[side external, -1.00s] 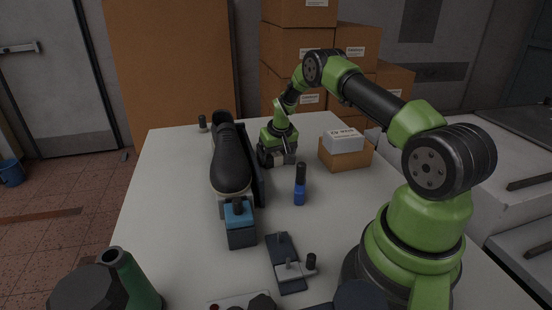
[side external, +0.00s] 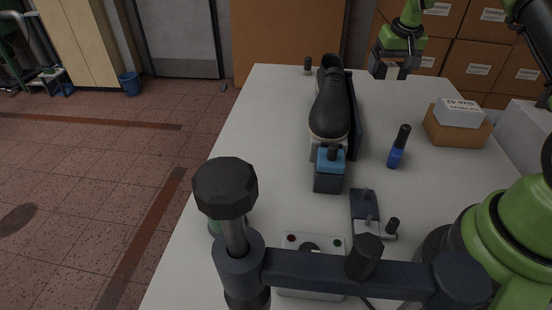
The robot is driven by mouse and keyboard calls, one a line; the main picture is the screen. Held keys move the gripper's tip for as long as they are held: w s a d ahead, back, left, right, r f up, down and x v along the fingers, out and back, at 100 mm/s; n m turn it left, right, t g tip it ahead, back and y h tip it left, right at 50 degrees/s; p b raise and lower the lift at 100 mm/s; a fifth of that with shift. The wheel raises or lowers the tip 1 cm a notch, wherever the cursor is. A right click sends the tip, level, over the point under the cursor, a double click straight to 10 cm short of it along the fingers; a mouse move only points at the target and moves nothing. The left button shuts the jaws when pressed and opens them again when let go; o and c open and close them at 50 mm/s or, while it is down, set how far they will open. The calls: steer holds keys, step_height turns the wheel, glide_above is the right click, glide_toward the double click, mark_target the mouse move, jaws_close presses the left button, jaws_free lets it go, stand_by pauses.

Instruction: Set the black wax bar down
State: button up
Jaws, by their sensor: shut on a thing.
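My gripper (side external: 393,68) is at the upper right in the side external view, raised near the table's far edge, to the right of the black shoe. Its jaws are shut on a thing. The black wax bar is too small and dark to make out clearly between the fingers. The black shoe (side external: 331,103) sits on a holder in the middle of the table, with a blue and grey block (side external: 329,170) at its near end. My gripper is apart from both.
A white box (side external: 460,112) lies on a cardboard box (side external: 457,130). A grey fixture (side external: 366,212) and a button panel (side external: 312,243) are nearer. A dark jointed stand (side external: 330,273) crosses the foreground.

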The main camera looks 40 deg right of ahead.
steer(key=r, duration=0.8)
steer(key=shift+w+a, duration=0.25)
steer(key=shift+a, duration=0.15)
steer(key=shift+n, duration=0.7)
steer(key=w+a, duration=0.1)
steer(key=a, duration=0.4)
steer(key=w+a, duration=0.2)
steer(key=a, duration=0.3)
steer(key=w+a, duration=0.2)
steer(key=a, duration=0.4)
steer(key=n, duration=0.1)
glide_above(261, 169)
steer(key=shift+y, duration=0.4)
steer(key=f, duration=1.1)
steer(key=s+f, duration=0.1)
steer(key=f, duration=0.4)
steer(key=shift+a+f, duration=0.2)
steer(key=shift+s+x, duration=0.25)
steer(key=shift+x, duration=0.9)
steer(key=shift+s+x, duration=0.25)
steer(key=shift+x, duration=0.9)
steer(key=shift+a+f, duration=0.2)
steer(key=o, duration=0.7)
steer(key=shift+o, duration=0.2)
